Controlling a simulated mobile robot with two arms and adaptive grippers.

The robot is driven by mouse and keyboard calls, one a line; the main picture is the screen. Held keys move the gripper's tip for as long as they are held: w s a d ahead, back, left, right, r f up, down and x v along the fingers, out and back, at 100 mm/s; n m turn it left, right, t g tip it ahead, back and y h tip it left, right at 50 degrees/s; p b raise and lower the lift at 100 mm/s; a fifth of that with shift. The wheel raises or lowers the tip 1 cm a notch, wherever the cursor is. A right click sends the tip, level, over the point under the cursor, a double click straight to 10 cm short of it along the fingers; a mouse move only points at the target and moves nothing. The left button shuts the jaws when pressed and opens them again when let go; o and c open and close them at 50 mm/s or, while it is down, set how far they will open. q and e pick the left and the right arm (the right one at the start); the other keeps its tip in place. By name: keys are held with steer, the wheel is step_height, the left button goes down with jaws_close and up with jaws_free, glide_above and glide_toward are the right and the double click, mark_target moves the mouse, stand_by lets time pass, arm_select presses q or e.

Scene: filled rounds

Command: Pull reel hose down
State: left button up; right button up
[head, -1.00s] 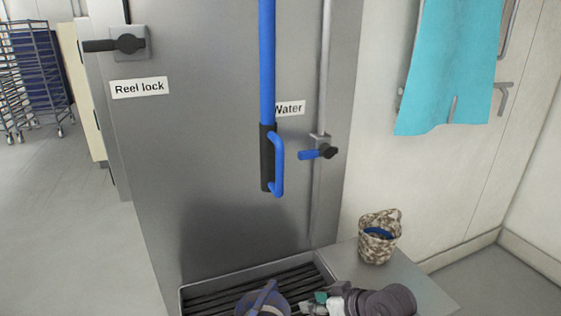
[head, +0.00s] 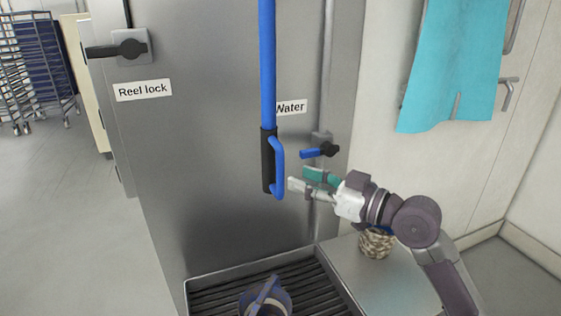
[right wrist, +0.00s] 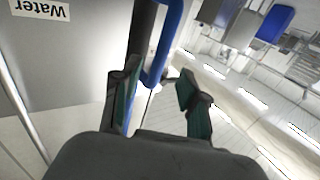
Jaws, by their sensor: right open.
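The blue reel hose (head: 267,65) hangs straight down in front of a steel panel in the head view. Its lower end has a black sleeve (head: 268,160) and a blue loop handle (head: 279,168). My right gripper (head: 298,180) is open just to the right of the handle, at the height of its lower part. In the right wrist view the blue handle (right wrist: 163,45) shows ahead, between and beyond the open fingers (right wrist: 155,98). I cannot tell whether a finger touches it. My left gripper is not in view.
A reel lock lever (head: 128,47) is at the upper left of the panel. A blue water valve lever (head: 312,153) is close above my right gripper. A grated basin (head: 205,291), a woven basket (head: 377,243) on a ledge and a turquoise cloth (head: 452,70) are nearby.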

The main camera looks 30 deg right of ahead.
mark_target(281, 191)
steer(key=p+x, duration=0.2)
steer(key=x, duration=0.3)
steer(key=shift+w+a+r, duration=0.1)
steer(key=shift+w, duration=0.2)
steer(key=shift+w+a, duration=0.2)
steer(key=shift+w, duration=0.15)
jaws_close()
